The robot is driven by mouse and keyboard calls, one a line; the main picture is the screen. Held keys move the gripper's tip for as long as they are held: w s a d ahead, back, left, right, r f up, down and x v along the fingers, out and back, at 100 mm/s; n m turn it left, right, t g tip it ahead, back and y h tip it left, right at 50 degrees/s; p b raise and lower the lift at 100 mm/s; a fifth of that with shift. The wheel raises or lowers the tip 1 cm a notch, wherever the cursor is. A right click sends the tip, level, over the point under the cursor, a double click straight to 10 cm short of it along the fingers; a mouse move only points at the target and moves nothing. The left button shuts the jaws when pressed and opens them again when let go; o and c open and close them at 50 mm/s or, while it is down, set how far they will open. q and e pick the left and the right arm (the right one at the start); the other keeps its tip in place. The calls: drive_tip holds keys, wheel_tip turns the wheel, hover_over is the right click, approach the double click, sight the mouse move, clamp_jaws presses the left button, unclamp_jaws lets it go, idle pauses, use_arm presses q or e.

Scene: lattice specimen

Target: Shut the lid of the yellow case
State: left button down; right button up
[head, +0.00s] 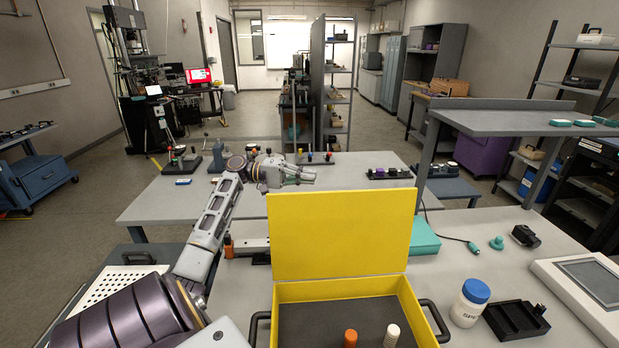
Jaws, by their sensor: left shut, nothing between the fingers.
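The yellow case (345,290) stands open on the near bench, with black handles at its left and right. Its yellow lid (340,235) stands up at the back edge, its inner face towards me. Inside the case are a dark floor, an orange peg (350,338) and a white ridged peg (392,336). My left gripper (312,175) shows just above the lid's top edge, to the left of its middle, fingers pointing right. It is shut and empty. I cannot tell whether it touches the lid; it appears beyond it. My right gripper is out of view.
To the right of the case are a white jar with a blue cap (470,302), a black tray (514,320) and a white device with a screen (590,290). A teal box (424,238) lies behind the lid's right side. A perforated white plate (115,290) is at left.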

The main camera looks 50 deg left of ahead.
use_arm(q)
drive_tip(key=w+d+p, duration=0.2)
drive_tip(key=d+p, duration=0.2)
drive_tip(key=d, duration=0.6)
drive_tip(key=shift+w, duration=0.25)
idle(0.7)
